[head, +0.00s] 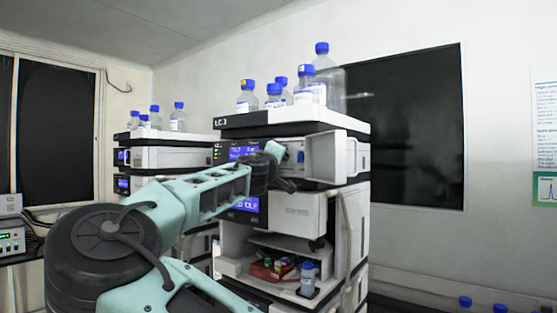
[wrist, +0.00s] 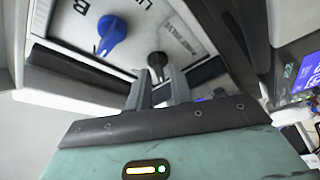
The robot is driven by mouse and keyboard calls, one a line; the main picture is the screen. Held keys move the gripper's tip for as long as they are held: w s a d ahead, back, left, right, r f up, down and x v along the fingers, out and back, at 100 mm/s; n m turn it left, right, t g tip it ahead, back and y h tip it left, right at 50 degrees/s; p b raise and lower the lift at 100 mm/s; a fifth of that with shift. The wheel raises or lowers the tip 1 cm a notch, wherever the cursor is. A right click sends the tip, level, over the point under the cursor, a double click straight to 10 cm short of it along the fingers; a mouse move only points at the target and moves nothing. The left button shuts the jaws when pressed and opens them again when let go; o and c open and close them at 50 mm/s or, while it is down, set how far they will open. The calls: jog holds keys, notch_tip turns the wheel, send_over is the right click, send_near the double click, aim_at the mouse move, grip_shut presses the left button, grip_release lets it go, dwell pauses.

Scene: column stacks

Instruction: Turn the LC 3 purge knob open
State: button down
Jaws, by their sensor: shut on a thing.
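The LC 3 stack (head: 345,190) stands in the middle of the head view, with its label on the top left. A pump module in it has its white door (head: 325,157) swung open to the right. In the wrist view my gripper (wrist: 158,73) is closed around a black knob (wrist: 157,59) on the panel inside. The lettering beside this knob is too tilted and blurred to read surely. A blue knob (wrist: 112,36) marked B is up and left of it, apart from the fingers. In the head view my arm's wrist hides most of the panel and the black knob.
Blue-capped bottles (head: 303,85) stand on top of the stack. Vials and a bottle (head: 307,279) sit in an open bay below. A second stack (head: 165,155) stands to the left. A dark panel (head: 405,130) is on the wall behind.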

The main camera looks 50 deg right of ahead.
jog(key=n+y+p, duration=0.1)
jog(key=n+p, duration=0.1)
jog(key=n, duration=0.2)
jog(key=shift+r, duration=0.15)
jog(key=shift+n+y, duration=0.4)
jog(key=shift+n, duration=0.2)
jog(key=shift+p, duration=0.35)
jog(key=c, duration=1.5)
grip_release()
jog(key=shift+c, duration=0.2)
